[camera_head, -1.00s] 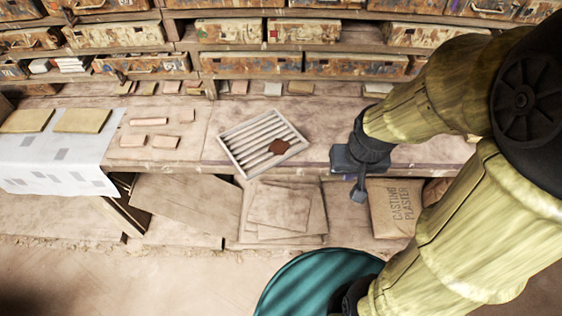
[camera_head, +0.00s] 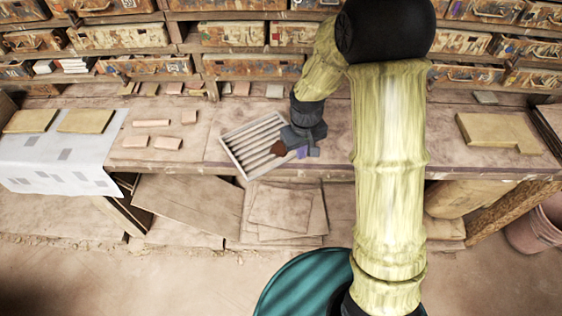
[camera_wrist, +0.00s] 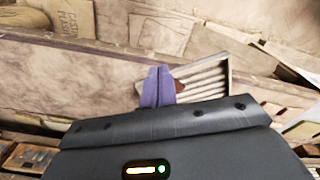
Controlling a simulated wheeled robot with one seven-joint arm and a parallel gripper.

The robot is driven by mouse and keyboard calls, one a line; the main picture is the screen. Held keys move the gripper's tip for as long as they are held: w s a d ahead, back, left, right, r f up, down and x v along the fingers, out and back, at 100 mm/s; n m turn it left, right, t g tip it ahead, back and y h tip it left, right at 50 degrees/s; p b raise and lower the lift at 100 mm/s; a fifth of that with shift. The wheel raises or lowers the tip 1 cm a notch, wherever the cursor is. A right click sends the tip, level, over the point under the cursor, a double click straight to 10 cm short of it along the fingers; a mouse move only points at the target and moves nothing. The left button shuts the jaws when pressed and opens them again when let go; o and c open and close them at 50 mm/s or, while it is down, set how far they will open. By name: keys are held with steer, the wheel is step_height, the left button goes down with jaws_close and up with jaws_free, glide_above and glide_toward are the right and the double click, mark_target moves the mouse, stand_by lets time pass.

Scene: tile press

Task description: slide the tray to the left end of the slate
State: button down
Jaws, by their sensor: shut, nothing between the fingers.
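The tray (camera_head: 238,157) is a pale slatted frame lying askew on the bench, its near corner reaching past the front edge. A dark red-brown piece (camera_head: 278,149) lies on its right side. The slate appears to be the smoother slab (camera_head: 342,150) along the bench front, with the tray near its left end; its exact borders are hard to tell. My gripper (camera_head: 301,153) is at the tray's right side, by the brown piece. In the wrist view its purple fingers (camera_wrist: 157,88) are shut and empty, overlapping the tray (camera_wrist: 228,72); I cannot tell whether they touch it.
Small pinkish tiles (camera_head: 152,123) and a white sheet (camera_head: 60,160) with tan slabs lie left of the tray. A tan block (camera_head: 495,131) lies at the right of the bench. Drawers (camera_head: 240,66) line the back. Boards (camera_head: 283,207) lean below the bench.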

mark_target(282, 164)
steer(key=shift+n+g, duration=0.3)
steer(key=shift+n, duration=0.3)
steer(key=a+f, duration=0.1)
steer(key=w+a+f, duration=0.2)
steer(key=shift+a+f, duration=0.25)
steer(key=shift+f, duration=0.15)
steer(key=shift+s, duration=0.1)
steer(key=shift+f, duration=0.1)
steer(key=shift+w+a+f+p, duration=0.3)
steer(key=shift+w+f+p, duration=0.45)
steer(key=shift+f, duration=0.9)
steer(key=shift+w+a+f+p, duration=0.45)
steer(key=shift+f+p, duration=0.55)
steer(key=shift+f, duration=0.6)
steer(key=shift+w+a+f+p, duration=0.2)
steer(key=shift+w+f+p, duration=0.55)
steer(key=shift+f, duration=0.9)
steer(key=shift+s, duration=0.1)
